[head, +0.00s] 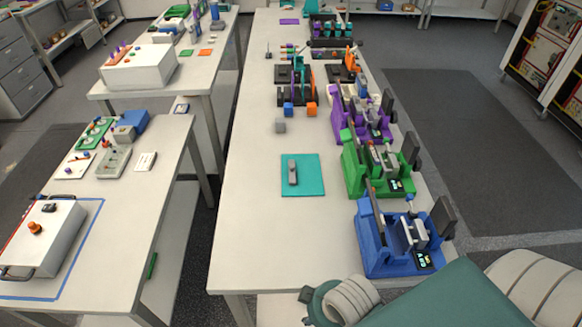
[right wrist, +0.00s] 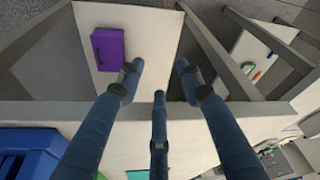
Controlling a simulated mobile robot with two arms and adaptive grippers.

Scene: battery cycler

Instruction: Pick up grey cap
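A small grey block (head: 279,125), which may be the grey cap, sits on the long white table just in front of a blue block (head: 288,109) and an orange block (head: 311,109). Another grey piece (head: 292,172) stands on a teal mat (head: 302,188) nearer to me. My right gripper (right wrist: 158,82) shows in the right wrist view with its three blue fingers spread and nothing between them. It hangs over the table's edge area, apart from both grey pieces. My left gripper is not in view.
Blue (head: 385,250), green (head: 365,180) and purple (head: 350,122) cycler stations line the table's right side. The table's left and front are clear. A purple box (right wrist: 108,48) lies on a lower pale surface. A side table (head: 120,200) stands to the left across a gap.

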